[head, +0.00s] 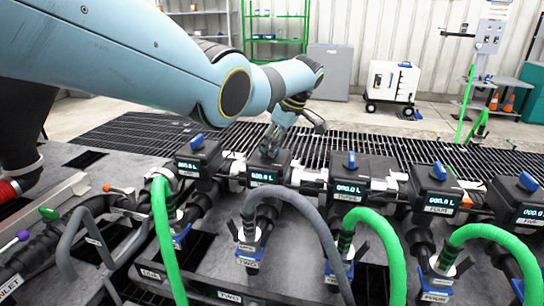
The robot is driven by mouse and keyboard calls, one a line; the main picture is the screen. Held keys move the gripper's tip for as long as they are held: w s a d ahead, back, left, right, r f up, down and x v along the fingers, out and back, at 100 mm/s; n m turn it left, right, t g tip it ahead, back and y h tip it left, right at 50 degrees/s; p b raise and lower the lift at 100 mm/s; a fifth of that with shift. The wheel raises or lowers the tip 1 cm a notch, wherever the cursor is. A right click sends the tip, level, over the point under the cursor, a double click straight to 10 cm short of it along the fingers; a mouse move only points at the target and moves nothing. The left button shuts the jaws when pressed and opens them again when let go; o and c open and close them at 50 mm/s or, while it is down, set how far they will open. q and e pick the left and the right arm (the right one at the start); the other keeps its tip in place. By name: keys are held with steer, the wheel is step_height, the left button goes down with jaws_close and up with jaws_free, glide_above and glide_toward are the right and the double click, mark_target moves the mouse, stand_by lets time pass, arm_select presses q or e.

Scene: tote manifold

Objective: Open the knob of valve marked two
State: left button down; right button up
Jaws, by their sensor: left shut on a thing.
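The valve marked two (265,176) is a black box with a lit display, second from the left in a row of similar valves. Its display seems to read zero. My left gripper (271,146) comes down from above onto the top of this box. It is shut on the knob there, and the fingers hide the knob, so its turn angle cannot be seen. The neighbouring valves show their blue knobs: valve one (197,141) to the left and valve three (351,160) to the right. My right gripper is not in view.
A grey hose (300,203) and green hoses (163,225) arch up in front of the valves. Further valves (437,188) stand to the right. Dark floor grating (400,150) lies behind. A white wheeled cabinet (392,82) and a green shelf (275,30) stand far back.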

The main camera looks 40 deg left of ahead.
arm_select(q)
steer(key=shift+w+n+g+b, duration=0.1)
steer(key=shift+n+g+b, duration=0.4)
steer(key=shift+n+b, duration=1.05)
steer(key=c, duration=1.3)
jaws_free()
steer(key=v, duration=1.2)
steer(key=shift+w+a, duration=0.1)
steer(key=shift+a, duration=0.1)
